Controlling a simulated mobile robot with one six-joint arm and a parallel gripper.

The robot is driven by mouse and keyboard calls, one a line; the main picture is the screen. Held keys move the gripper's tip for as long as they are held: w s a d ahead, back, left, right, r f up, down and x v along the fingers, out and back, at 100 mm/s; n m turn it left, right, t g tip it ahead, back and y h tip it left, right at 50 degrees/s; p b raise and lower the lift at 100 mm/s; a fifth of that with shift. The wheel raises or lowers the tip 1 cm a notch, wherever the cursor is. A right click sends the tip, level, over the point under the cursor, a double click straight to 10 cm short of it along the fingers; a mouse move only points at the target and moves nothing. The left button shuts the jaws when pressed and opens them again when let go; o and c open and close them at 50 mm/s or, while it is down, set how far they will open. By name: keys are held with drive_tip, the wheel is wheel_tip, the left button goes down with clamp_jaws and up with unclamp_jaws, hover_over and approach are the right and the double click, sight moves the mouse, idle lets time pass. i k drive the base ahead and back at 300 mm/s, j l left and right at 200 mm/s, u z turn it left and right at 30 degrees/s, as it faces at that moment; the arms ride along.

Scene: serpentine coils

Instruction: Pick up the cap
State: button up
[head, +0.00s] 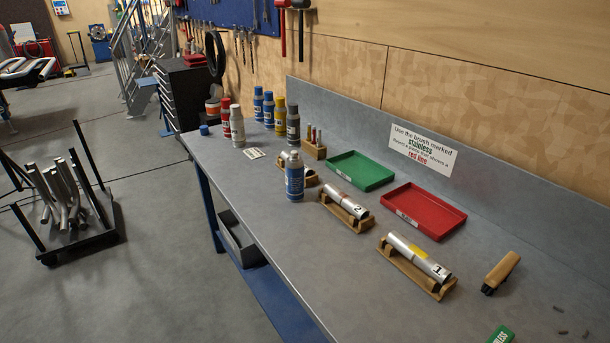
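A small blue object that looks like the cap (204,130) stands on the workbench (262,212) near its far left corner. It is apart from the nearby cans. A red can (225,118) and a white can with a red band (237,128) stand just to its right. A blue spray can (294,180) with a pale top stands nearer, at the middle of the bench. My gripper is not in this view.
Wooden cradles hold metal tubes marked 2 (346,205) and 1 (417,258). A green tray (361,171) and a red tray (424,211) lie along the backboard. A brush (502,271) lies at right. The left front bench surface is clear.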

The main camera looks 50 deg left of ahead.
sight(204, 128)
drive_tip(key=u, duration=2.05)
